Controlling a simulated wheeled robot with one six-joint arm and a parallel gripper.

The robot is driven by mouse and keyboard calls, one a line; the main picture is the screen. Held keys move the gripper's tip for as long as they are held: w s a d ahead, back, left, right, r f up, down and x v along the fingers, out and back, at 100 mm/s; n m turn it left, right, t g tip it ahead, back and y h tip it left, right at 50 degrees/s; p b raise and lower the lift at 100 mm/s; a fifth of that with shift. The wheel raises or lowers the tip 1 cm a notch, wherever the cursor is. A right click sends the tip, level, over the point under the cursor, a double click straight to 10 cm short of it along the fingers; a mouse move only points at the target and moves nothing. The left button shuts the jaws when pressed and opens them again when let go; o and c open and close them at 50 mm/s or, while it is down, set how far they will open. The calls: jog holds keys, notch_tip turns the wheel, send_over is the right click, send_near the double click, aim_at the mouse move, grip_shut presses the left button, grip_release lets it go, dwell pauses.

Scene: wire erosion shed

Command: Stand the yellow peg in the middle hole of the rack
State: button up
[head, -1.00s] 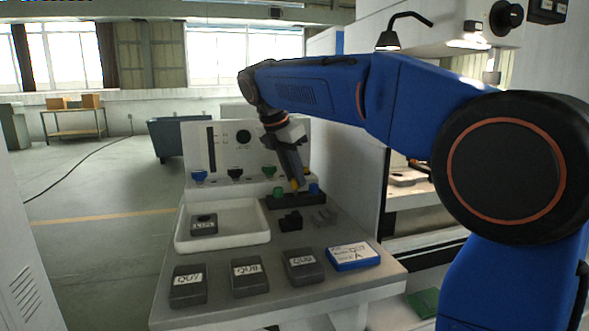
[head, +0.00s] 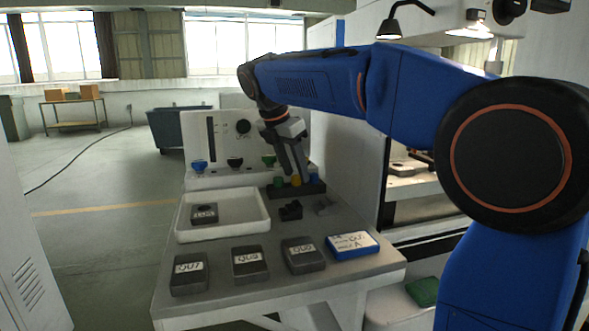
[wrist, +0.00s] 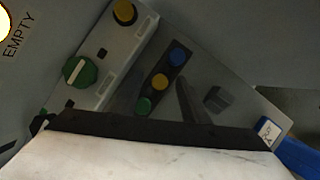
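The dark rack (head: 285,192) stands at the back right of the bench; it also shows in the wrist view (wrist: 153,94). The yellow peg (head: 296,181) stands at its middle place, between a green peg (head: 278,181) and a blue peg (head: 314,171). In the wrist view the yellow peg (wrist: 160,81) lies in line with the blue peg (wrist: 177,57) and green peg (wrist: 144,106). My gripper (head: 298,172) points down, its tips just over or at the yellow peg. The finger gap is too small to read, and contact is unclear.
A white tray (head: 181,222) with a labelled dark block (head: 204,213) is at left. Labelled blocks and a blue box (head: 353,246) line the front. A knob panel (head: 222,140) rises behind.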

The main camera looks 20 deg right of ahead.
jog(key=v, duration=1.7)
jog(key=shift+r, duration=0.2)
